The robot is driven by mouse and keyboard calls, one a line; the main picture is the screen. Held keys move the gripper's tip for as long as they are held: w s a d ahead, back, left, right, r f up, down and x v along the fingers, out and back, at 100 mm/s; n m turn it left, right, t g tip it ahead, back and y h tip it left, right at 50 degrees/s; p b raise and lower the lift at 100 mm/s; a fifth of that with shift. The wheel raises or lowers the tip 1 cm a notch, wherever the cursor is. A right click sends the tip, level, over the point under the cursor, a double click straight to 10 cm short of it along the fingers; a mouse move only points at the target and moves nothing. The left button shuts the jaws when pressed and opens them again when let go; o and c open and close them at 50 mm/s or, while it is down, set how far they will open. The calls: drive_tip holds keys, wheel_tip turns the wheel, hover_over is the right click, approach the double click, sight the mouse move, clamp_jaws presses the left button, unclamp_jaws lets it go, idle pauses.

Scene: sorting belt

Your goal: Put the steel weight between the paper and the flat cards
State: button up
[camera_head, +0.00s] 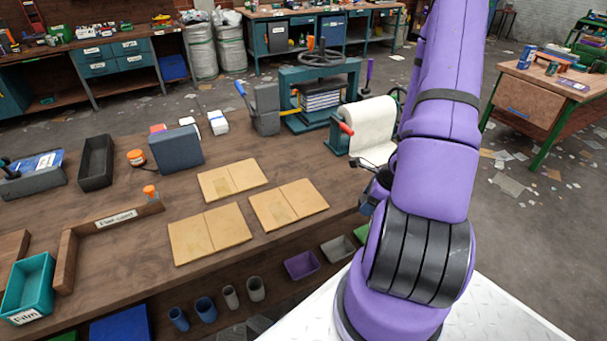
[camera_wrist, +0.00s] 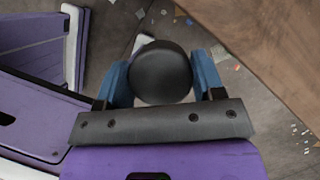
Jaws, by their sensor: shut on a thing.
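A dark round weight (camera_wrist: 161,72) sits between the two blue fingers of my gripper (camera_wrist: 162,84) in the wrist view; the fingers are shut on it. In the head view my gripper (camera_head: 374,188) is at the bench's right edge, partly hidden by my purple arm. The paper (camera_head: 371,124) is a white roll on a teal stand, just behind my gripper. Three flat tan cards lie on the bench left of my gripper: one at the back (camera_head: 232,179), one at the right (camera_head: 289,205) and one at the front (camera_head: 210,234).
A teal press (camera_head: 319,72) with a wheel stands behind the cards. A grey-blue block (camera_head: 176,149) and a black tray (camera_head: 96,163) are further left. Bare bench (camera_head: 300,160) lies between the cards and the paper roll. Small bins and cups sit below the front edge.

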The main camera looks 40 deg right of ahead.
drive_tip(key=shift+w+a, duration=0.15)
drive_tip(key=shift+a, duration=0.1)
hover_over(333, 188)
drive_tip(key=shift+s+d+f, duration=0.35)
drive_tip(key=shift+s+f, duration=0.1)
drive_tip(key=shift+f, duration=0.3)
drive_tip(key=shift+s+f, duration=0.1)
drive_tip(key=shift+f, duration=1.6)
drive_tip(key=shift+f, duration=0.15)
drive_tip(key=o, duration=1.3)
drive_tip(key=shift+o, duration=0.2)
